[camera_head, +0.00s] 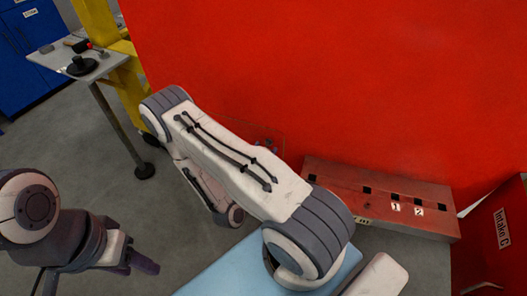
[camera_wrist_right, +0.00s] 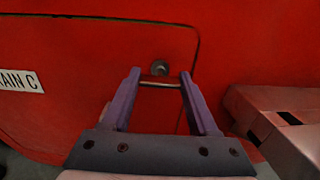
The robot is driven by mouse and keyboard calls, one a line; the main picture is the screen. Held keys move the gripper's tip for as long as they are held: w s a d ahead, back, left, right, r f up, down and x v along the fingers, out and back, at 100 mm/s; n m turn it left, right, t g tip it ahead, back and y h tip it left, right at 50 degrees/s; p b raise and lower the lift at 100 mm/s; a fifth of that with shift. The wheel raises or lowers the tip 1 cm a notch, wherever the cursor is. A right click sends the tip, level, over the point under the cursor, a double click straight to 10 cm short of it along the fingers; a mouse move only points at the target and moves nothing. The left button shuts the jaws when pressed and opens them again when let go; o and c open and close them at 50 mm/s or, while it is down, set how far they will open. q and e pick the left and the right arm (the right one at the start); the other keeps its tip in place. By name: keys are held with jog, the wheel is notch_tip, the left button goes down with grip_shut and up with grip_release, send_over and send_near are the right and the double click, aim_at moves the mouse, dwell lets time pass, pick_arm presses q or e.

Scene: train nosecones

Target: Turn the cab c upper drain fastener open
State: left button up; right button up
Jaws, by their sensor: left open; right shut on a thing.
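In the right wrist view, a round grey fastener (camera_wrist_right: 158,68) sits on the red drain panel (camera_wrist_right: 70,45), near the panel's right edge. A white label (camera_wrist_right: 20,78) on the panel ends in "AIN C". My right gripper (camera_wrist_right: 160,77) is shut on a short bar (camera_wrist_right: 160,83) that spans its purple fingertips just below the fastener. I cannot tell whether the bar is part of the fastener. In the head view, my right arm hides this gripper and most of the panel. My left gripper (camera_head: 143,263) is open and empty at the lower left, away from the panel.
A red step block (camera_head: 380,200) numbered 1 and 2 stands at the foot of the red wall (camera_head: 340,80). A red box labelled Intake C (camera_head: 500,225) is at the right edge. A grey table (camera_head: 70,60) with small items stands at upper left. Grey floor lies between.

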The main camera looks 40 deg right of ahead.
jog(key=n, duration=0.4)
jog(key=shift+n, duration=0.4)
jog(key=n, duration=0.9)
jog(key=shift+n+p, duration=0.4)
jog(key=shift+n, duration=1.7)
jog(key=o, duration=1.4)
jog(key=shift+a, duration=0.15)
